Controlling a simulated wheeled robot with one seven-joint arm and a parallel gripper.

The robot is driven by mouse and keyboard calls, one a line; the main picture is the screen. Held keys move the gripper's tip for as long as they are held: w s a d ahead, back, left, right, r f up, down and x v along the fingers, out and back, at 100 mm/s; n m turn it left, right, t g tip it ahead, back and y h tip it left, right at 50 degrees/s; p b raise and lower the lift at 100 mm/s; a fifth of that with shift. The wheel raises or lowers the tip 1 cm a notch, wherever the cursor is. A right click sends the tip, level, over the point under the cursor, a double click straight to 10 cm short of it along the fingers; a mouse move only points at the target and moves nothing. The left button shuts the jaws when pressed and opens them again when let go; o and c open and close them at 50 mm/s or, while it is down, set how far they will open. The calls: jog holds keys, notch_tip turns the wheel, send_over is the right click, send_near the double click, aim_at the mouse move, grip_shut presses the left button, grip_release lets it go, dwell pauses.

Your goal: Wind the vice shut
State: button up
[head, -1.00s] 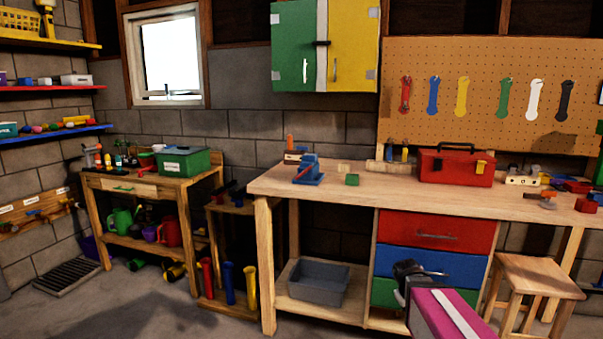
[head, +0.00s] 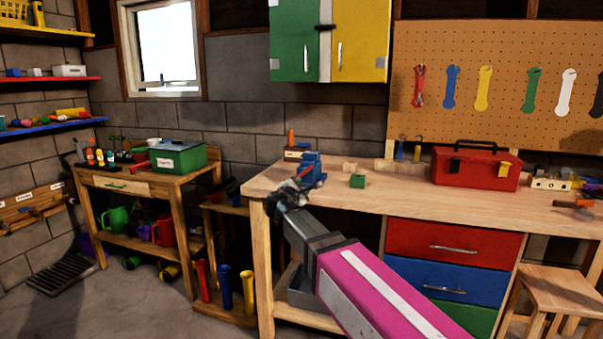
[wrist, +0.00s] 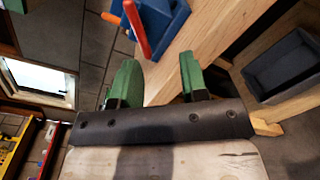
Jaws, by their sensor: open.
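The blue vice (head: 313,170) stands at the left end of the wooden workbench (head: 400,200). In the wrist view the vice (wrist: 172,22) is at the top, with its red handle (wrist: 137,30) slanting down on its near side. My gripper (head: 290,192) is in front of the vice at the bench's left edge and hides part of it in the head view. In the wrist view its two green fingers (wrist: 160,78) are apart with nothing between them. The handle lies beyond the fingertips, apart from them. How wide the vice jaws stand cannot be told.
A green block (head: 357,181) sits right of the vice, and an orange-handled item (head: 291,140) stands behind it. A red toolbox (head: 475,168) is farther right. A grey bin (wrist: 285,70) is under the bench. The bench top between block and toolbox is mostly clear.

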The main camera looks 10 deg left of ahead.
aim_at(303, 174)
jog(key=shift+n+t+y, duration=0.3)
jog(key=shift+n, duration=0.2)
jog(key=w, duration=0.3)
jog(key=w+a+r, duration=0.1)
jog(key=w, duration=0.6)
jog(key=shift+w+a+r, duration=0.2)
jog(key=shift+w+r, duration=0.05)
jog(key=shift+r, duration=0.1)
